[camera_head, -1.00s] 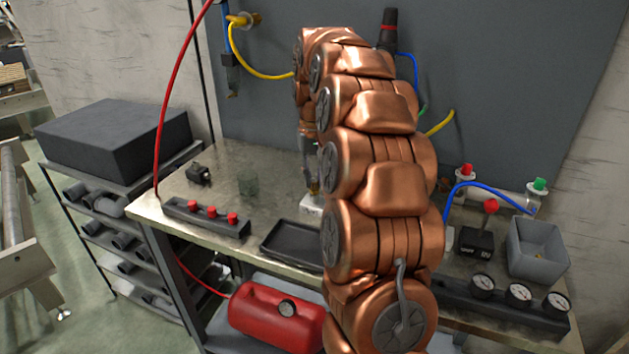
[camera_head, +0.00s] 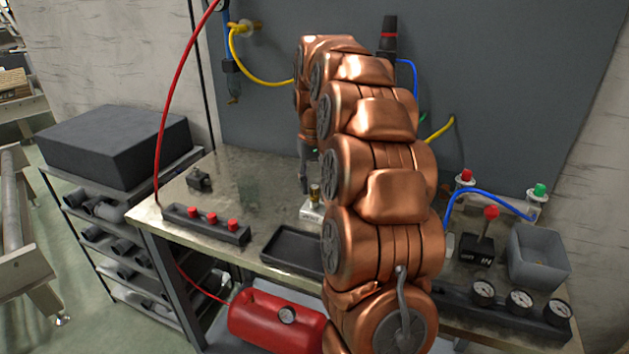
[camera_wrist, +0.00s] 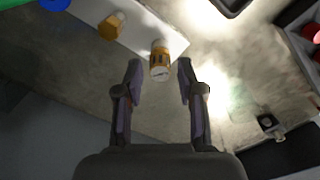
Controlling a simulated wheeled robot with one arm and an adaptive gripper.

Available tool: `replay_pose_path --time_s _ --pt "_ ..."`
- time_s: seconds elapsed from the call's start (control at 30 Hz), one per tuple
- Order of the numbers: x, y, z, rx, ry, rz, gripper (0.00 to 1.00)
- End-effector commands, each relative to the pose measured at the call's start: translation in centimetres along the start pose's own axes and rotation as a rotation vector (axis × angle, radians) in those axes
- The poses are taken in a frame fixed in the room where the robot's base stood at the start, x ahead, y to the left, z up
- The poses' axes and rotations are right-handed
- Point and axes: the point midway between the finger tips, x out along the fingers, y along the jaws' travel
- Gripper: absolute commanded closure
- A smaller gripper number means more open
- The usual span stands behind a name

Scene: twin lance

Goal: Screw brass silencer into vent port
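The brass silencer (camera_wrist: 160,57) stands in a pale valve block (camera_wrist: 140,22) on the bench, its light end toward the wrist camera. In the head view a brass piece (camera_head: 315,191) stands upright on the same block (camera_head: 312,212). I cannot tell how deep its thread sits; the port is hidden. A second brass hex fitting (camera_wrist: 112,26) is beside it on the block. My gripper (camera_wrist: 161,68) is open, one finger on each side of the silencer's near end, with gaps on both sides. In the head view my gripper (camera_head: 304,186) is just left of the brass piece.
A black tray (camera_head: 292,248) lies in front of the block. A manifold with red knobs (camera_head: 205,224) is at the left. A grey bin (camera_head: 537,255), a red-knobbed lever box (camera_head: 478,248) and gauges (camera_head: 519,294) are at the right. The bench's left rear is mostly clear.

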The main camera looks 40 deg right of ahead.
Motion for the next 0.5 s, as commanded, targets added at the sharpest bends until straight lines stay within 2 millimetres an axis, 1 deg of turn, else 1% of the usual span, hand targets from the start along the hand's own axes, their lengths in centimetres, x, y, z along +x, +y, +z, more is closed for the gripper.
replay_pose_path --time_s 0.03,0.5 --pt "-0.26 -0.06 0.03 -0.051 -0.001 -0.001 0.61" --pt "-0.40 -0.10 0.05 -0.553 -0.001 -0.001 0.61"
